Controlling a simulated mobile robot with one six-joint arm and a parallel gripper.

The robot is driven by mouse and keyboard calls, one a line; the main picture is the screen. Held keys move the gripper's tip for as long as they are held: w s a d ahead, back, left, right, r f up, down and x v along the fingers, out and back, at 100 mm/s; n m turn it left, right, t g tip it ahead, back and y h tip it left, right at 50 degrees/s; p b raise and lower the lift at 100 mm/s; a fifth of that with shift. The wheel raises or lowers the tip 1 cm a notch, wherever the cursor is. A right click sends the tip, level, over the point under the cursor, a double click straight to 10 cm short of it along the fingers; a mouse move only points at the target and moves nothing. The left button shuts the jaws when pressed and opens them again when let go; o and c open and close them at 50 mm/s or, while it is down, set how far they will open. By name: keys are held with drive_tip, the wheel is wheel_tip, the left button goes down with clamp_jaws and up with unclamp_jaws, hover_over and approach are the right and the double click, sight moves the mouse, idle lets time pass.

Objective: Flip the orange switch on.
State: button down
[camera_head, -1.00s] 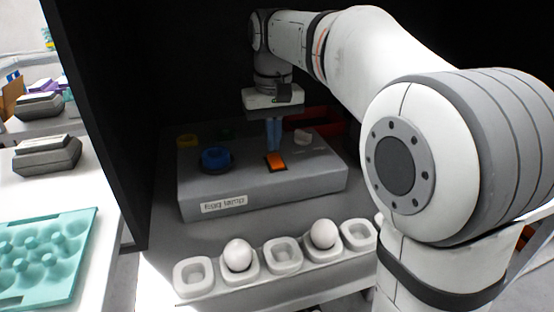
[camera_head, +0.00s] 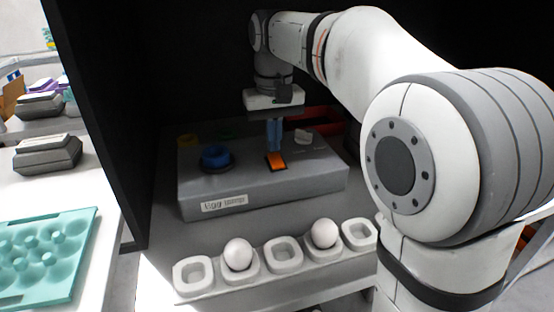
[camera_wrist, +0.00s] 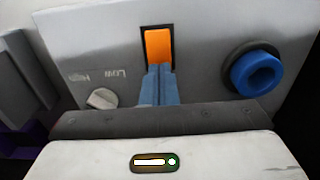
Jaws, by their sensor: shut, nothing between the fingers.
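The orange switch (camera_head: 277,161) sits in a dark slot on top of the grey control box (camera_head: 300,184). In the wrist view the orange switch (camera_wrist: 158,48) shows just beyond my fingertips. My gripper (camera_head: 274,148) points down with its blue fingers shut and empty, at the far edge of the switch. In the wrist view the fingers (camera_wrist: 159,72) overlap the near end of the switch's slot; whether they touch the switch I cannot tell.
A blue knob (camera_head: 215,158) stands left of the switch, and a small white knob (camera_head: 303,137) marked Low and High stands to its right. Egg cups (camera_head: 194,276), two holding white eggs (camera_head: 238,254), line the front. Dark walls enclose the box.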

sight(274, 155)
drive_tip(key=shift+f+b, duration=0.4)
drive_tip(key=shift+f, duration=0.4)
drive_tip(key=shift+r, duration=0.1)
wheel_tip(274, 155, up, 7)
drive_tip(key=p, duration=0.7)
idle(0.3)
idle(0.4)
